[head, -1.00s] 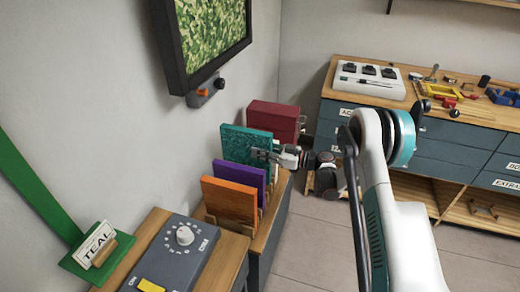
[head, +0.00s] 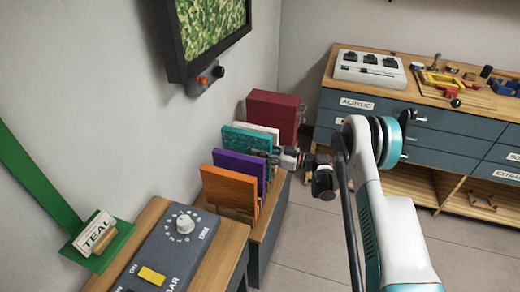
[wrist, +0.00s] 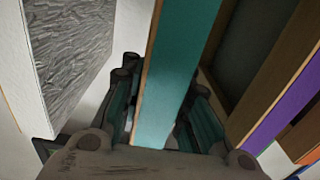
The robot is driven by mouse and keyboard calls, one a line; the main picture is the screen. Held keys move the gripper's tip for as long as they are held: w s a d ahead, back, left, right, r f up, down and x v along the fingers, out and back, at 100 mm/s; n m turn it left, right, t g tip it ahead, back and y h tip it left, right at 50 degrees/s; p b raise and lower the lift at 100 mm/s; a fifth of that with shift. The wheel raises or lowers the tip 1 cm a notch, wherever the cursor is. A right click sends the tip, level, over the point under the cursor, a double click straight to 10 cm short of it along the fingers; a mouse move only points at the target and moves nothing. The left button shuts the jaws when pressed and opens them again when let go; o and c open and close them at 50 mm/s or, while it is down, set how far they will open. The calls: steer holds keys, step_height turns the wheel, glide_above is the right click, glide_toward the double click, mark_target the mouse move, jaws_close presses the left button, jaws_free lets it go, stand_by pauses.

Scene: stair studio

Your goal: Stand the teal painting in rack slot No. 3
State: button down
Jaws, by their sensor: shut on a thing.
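The teal painting (head: 245,139) is upright in the rack row, between a white panel behind it and the purple painting in front. My gripper (head: 273,156) is shut on its right edge. In the wrist view, the teal painting (wrist: 172,75) runs between my gripper's two fingers (wrist: 160,120). The lower part of the teal painting is hidden behind the purple one, so I cannot tell whether it touches the slot floor. No slot number is readable.
The purple painting (head: 240,168) and orange painting (head: 230,190) stand in front. The white panel (head: 268,130) and dark red box (head: 273,112) are behind. A control box (head: 178,245) and green stand with a TEAL card (head: 95,232) are nearer. Floor to the right is clear.

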steer(key=shift+f, duration=1.65)
steer(key=c, duration=1.3)
jaws_free()
steer(key=shift+d, duration=0.1)
